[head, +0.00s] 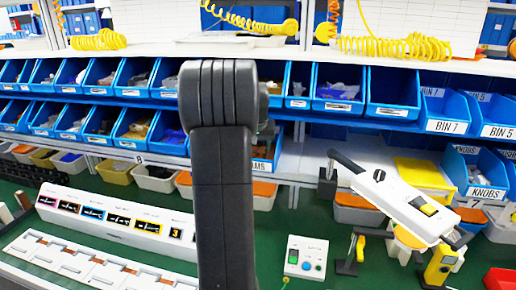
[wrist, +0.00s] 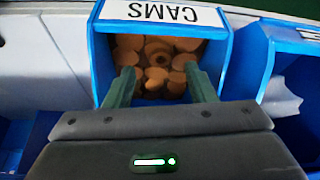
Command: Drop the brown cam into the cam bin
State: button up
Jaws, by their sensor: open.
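The blue cam bin (wrist: 215,75), labelled CAMS, lies in front of my gripper in the wrist view. Several round brown cams (wrist: 157,52) are heaped inside it; I cannot tell which one is the task's cam. My gripper (wrist: 160,72) is open, with its two dark green fingers apart over the bin's mouth. No cam is seen clamped between the fingers. In the head view, my own black arm covers most of the cam bin (head: 262,166), and only the end of its label shows.
Another blue bin (wrist: 285,75) stands to the right in the wrist view. In the head view, rows of blue bins (head: 133,125) line the rack, with a knobs bin (head: 478,180) at right. A button box (head: 306,257) and a white switch device (head: 405,197) stand on the green bench.

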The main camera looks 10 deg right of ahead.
jog(key=b+v, duration=0.2)
jog(key=v, duration=1)
jog(key=shift+s+f, duration=0.1)
jog(key=shift+f, duration=0.05)
jog(key=p+x, duration=0.1)
jog(key=x, duration=1.2)
jog(key=shift+f, duration=0.25)
jog(key=shift+p+v, duration=0.5)
jog(key=shift+v, duration=0.25)
